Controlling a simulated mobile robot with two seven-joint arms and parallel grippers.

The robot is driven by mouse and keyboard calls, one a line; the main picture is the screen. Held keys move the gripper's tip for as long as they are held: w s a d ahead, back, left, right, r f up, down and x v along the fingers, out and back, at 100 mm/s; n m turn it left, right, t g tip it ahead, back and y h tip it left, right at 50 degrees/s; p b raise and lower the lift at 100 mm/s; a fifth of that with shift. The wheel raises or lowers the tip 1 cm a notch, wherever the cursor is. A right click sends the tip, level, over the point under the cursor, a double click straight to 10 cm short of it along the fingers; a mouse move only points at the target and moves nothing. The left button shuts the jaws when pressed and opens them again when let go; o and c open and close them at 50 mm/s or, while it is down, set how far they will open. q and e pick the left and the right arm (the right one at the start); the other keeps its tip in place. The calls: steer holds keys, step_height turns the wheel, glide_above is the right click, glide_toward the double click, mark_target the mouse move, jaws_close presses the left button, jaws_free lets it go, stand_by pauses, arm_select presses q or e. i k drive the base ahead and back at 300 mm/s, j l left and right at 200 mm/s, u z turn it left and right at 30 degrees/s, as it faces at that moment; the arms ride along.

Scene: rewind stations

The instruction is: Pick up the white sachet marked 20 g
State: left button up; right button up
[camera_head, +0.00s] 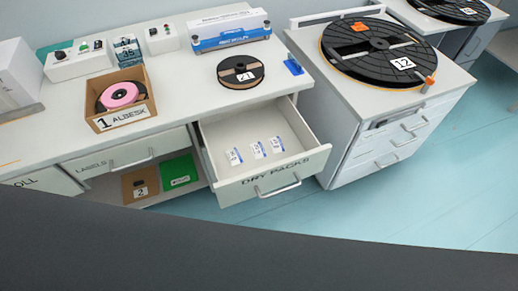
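Three small white sachets with blue marks lie in a row in the open drawer (215,173) labelled DRY PACKS: a left sachet (235,156), a middle sachet (259,150) and a right sachet (277,145). Their printed weights are too small to read, so I cannot tell which is marked 20 g. Neither of my grippers is in view.
The drawer juts out from the white bench (190,75). On the bench are a cardboard box (125,118) with a pink roll, a small black reel (240,72) and a blue device (231,38). A large black reel (372,48) lies on the right cabinet. Blue floor (440,165) is clear at right.

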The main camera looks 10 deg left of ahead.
mark_target(258, 151)
steer(key=l+u, duration=0.15)
steer(key=u, duration=0.6)
steer(key=l+u, duration=0.3)
steer(key=l, duration=0.15)
steer(key=l+u, duration=0.45)
steer(key=l, duration=0.4)
steer(key=k+l+u, duration=0.15)
steer(key=l, duration=0.35)
steer(key=k+l, duration=0.1)
steer(key=l, duration=0.25)
steer(key=k+l, duration=0.1)
steer(key=l, duration=0.65)
steer(key=k, duration=0.05)
